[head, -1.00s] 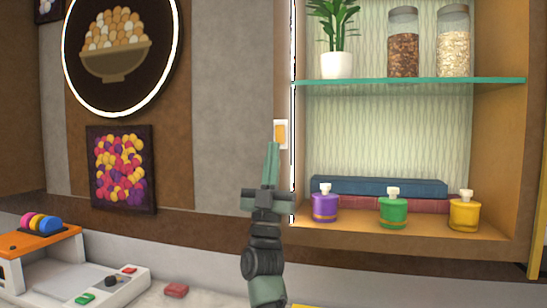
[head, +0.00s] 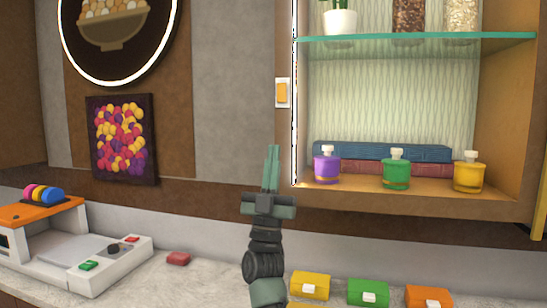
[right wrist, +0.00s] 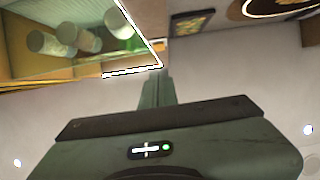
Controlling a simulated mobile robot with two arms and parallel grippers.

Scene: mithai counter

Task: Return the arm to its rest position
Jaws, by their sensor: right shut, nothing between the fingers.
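My right gripper (head: 272,168) is raised in the middle of the head view, pointing up, with its two fingers closed together and nothing between them. It is in front of the wall, left of the shelf cabinet and below an orange switch (head: 282,93) on a white plate. A gap shows between the fingertips and the switch in the picture. In the right wrist view the closed fingers (right wrist: 155,90) point toward the wall, beside the lit edge of the cabinet. My left gripper is not in view.
The wall cabinet (head: 400,205) at right holds purple, green and yellow bottles, books and jars. On the counter (head: 205,280) stand a white and orange machine (head: 95,265), a red block (head: 178,258), and yellow, green and orange boxes (head: 368,292). A framed picture (head: 121,138) hangs at left.

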